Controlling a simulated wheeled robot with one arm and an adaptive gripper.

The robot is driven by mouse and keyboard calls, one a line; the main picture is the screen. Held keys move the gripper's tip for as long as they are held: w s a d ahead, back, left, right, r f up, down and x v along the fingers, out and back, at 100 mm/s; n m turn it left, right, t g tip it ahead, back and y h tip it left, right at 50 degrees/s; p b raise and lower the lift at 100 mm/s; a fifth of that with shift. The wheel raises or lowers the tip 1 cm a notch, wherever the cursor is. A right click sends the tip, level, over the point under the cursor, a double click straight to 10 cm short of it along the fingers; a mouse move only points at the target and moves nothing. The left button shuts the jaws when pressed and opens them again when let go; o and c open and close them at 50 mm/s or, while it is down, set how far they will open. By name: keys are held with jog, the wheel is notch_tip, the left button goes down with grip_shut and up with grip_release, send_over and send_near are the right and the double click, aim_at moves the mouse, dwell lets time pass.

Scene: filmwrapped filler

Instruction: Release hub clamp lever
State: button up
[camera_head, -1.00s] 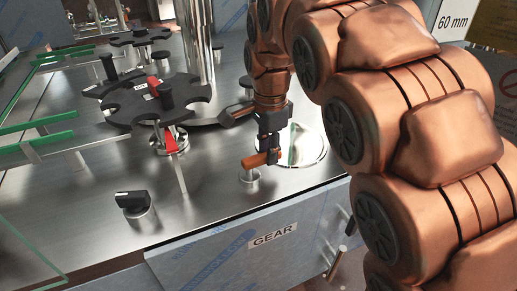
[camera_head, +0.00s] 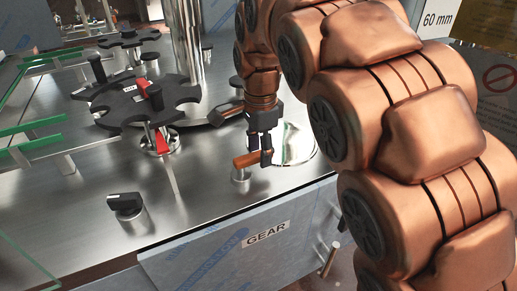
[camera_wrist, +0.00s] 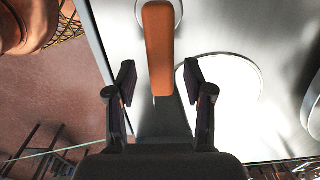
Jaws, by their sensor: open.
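An orange-brown lever handle (camera_head: 246,160) sits on a short metal post on the steel deck. In the wrist view the handle (camera_wrist: 159,45) runs from the top edge down towards the gap between my fingers. My gripper (camera_head: 266,158) is at the handle's right end. In the wrist view my gripper (camera_wrist: 158,82) is open, with one finger on each side of the handle's near end and visible gaps on both sides. Whether that end is at fingertip depth is unclear. A red part (camera_head: 162,140) shows under the black star wheel (camera_head: 140,100), by its hub.
A black knob (camera_head: 125,203) stands on the deck at front left. A round bright plate (camera_head: 298,145) lies right of my gripper. A panel labelled GEAR (camera_head: 266,234) is below the deck edge. Glass and green guide rails (camera_head: 30,147) are at left.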

jog(key=shift+r, duration=0.1)
jog(key=shift+r, duration=3.65)
